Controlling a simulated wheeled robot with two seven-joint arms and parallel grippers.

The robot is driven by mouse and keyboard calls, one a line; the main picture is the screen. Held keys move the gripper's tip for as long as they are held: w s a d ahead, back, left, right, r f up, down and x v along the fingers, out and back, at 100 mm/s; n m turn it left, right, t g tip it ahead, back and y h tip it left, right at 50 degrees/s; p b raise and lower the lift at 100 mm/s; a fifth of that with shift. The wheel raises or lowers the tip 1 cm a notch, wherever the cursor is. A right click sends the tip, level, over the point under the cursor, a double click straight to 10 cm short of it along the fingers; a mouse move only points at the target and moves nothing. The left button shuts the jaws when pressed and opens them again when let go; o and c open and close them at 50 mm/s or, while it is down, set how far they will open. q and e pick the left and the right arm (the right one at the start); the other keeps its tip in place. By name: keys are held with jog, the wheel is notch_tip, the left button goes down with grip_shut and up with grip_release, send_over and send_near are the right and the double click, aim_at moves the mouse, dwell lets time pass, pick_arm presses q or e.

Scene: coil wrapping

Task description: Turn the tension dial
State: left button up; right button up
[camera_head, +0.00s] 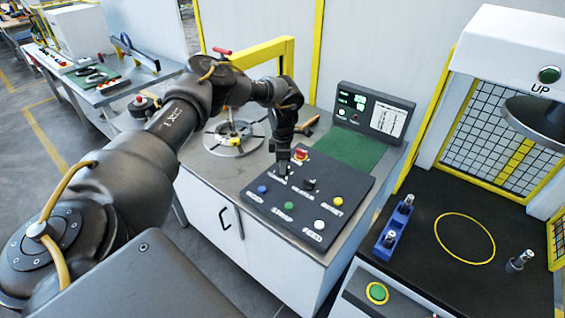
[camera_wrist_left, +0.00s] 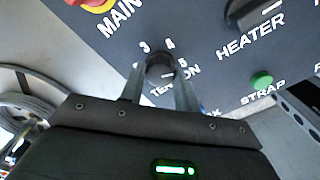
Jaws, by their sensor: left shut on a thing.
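The tension dial (camera_wrist_left: 160,66) is a dark round knob on the dark control panel (camera_head: 330,212), with the numbers 3, 4 and 5 and the word TENSION printed around it. My left gripper (camera_wrist_left: 160,80) has one finger on each side of the dial and is shut on it. In the head view the left gripper (camera_head: 282,170) points down at the panel's upper left part and mostly hides the dial. The dial's pointer mark cannot be made out clearly. My right gripper is not in view.
Close to the dial are the red and yellow main switch (camera_head: 300,154) and the black heater knob (camera_head: 309,184). Blue, green, yellow and white buttons sit on the panel. A display box (camera_head: 373,112) stands behind. A press station (camera_head: 463,240) is at the right.

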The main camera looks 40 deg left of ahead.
pick_arm(q)
jog(key=n+p, duration=0.1)
jog(key=n, duration=0.2)
jog(key=shift+n, duration=0.4)
jog(key=n, duration=0.4)
jog(key=shift+p, duration=0.4)
jog(key=n, duration=0.5)
jog(key=shift+p, duration=0.35)
jog(key=n+p, duration=0.1)
jog(key=n, duration=0.3)
jog(key=shift+r+n, duration=0.1)
jog(key=shift+n, duration=0.2)
jog(key=n+p, duration=0.1)
jog(key=n, duration=0.2)
jog(key=shift+n, duration=0.3)
jog(key=n+p, duration=0.1)
jog(key=n, duration=0.3)
jog(key=shift+p, duration=0.35)
jog(key=n+p, duration=0.2)
jog(key=n, duration=0.3)
jog(key=shift+r, duration=0.1)
jog(key=shift+n+p, duration=0.75)
jog(key=shift+n, duration=1.15)
